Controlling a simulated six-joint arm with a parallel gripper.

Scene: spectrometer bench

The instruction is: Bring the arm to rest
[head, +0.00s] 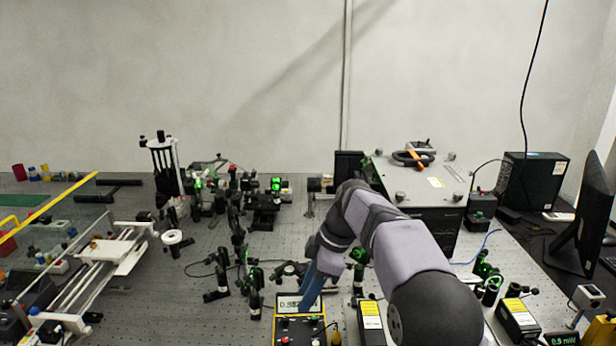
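My arm (405,255) reaches in from the lower right, bends at a raised elbow and turns down toward the bench. My gripper (311,288) is at its lower end, where a narrow blue part points down. It is over or just behind a yellow-edged meter (287,325) with a lit display. I cannot tell whether it touches the meter. The fingers are too small and partly hidden to show whether they are open or shut, or whether they hold anything.
Optical mounts with green glints (276,185) crowd the bench behind and left of my gripper. A large metal-topped box (425,178) stands behind my arm. Power supplies (518,318) and a monitor (588,215) are at the right. A rail frame (105,255) is at the left.

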